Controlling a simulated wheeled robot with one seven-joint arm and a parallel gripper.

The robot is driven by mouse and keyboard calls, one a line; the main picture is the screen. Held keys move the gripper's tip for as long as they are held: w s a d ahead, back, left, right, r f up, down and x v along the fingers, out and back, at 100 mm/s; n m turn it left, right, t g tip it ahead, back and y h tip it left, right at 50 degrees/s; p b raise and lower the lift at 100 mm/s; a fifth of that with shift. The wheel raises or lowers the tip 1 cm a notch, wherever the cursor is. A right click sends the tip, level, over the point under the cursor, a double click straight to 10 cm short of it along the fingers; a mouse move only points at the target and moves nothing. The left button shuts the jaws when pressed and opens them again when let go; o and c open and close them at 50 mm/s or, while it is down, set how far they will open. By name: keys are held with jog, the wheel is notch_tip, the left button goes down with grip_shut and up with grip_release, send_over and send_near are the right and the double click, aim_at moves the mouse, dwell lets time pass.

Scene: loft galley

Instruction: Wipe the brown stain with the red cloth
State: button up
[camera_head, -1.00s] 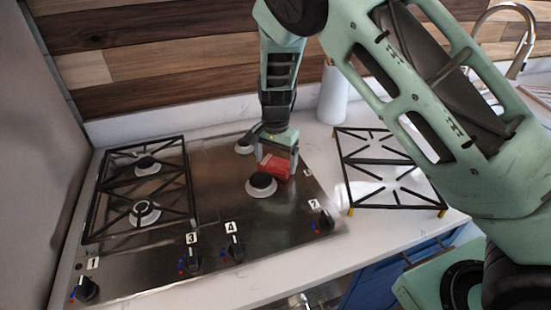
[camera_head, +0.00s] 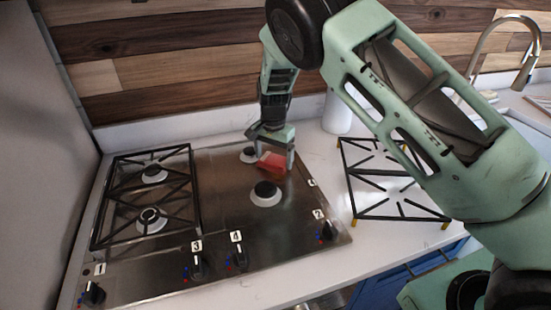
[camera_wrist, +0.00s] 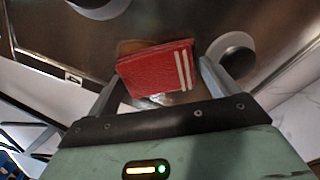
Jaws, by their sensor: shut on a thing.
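The red cloth (camera_head: 271,163) is a folded block between the fingers of my gripper (camera_head: 275,158), low over the right half of the steel hob (camera_head: 225,205). In the wrist view the cloth (camera_wrist: 158,70) shows two pale stripes, with a finger of my gripper (camera_wrist: 160,88) on each side. A brownish patch, seemingly the brown stain (camera_wrist: 130,46), shows at the cloth's far edge in the wrist view. The cloth hides part of it. I cannot make out the stain in the head view. Whether the cloth touches the hob is unclear.
Two bare burners, one in front (camera_head: 265,193) and one behind (camera_head: 249,155), flank the cloth. A black grate (camera_head: 148,205) covers the left burners. Another grate (camera_head: 390,190) lies on the counter at right. A white cylinder (camera_head: 337,113) stands behind. Knobs line the front.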

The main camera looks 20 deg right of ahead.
aim_at(270, 152)
jog(key=shift+w, duration=1.75)
jog(key=shift+r, duration=0.2)
jog(key=shift+s+a+p, duration=0.15)
jog(key=shift+s+p, duration=0.1)
jog(key=shift+s, duration=0.35)
jog(key=shift+s+a+p, duration=0.15)
jog(key=shift+s+p, duration=0.05)
jog(key=shift+s, duration=0.4)
jog(key=shift+s+d+f, duration=0.1)
jog(key=shift+s+d, duration=0.05)
jog(key=shift+s, duration=0.65)
jog(key=shift+s+d+f, duration=0.1)
jog(key=shift+s, duration=0.65)
jog(key=shift+s+f+p, duration=0.15)
jog(key=shift+s+p, duration=0.05)
jog(key=shift+s, duration=0.95)
jog(key=shift+s+f+p, duration=0.1)
jog(key=shift+s+p, duration=0.05)
jog(key=shift+s, duration=0.95)
notch_tip(270, 152, up, 6)
jog(key=p, duration=0.4)
jog(key=shift+p, duration=0.3)
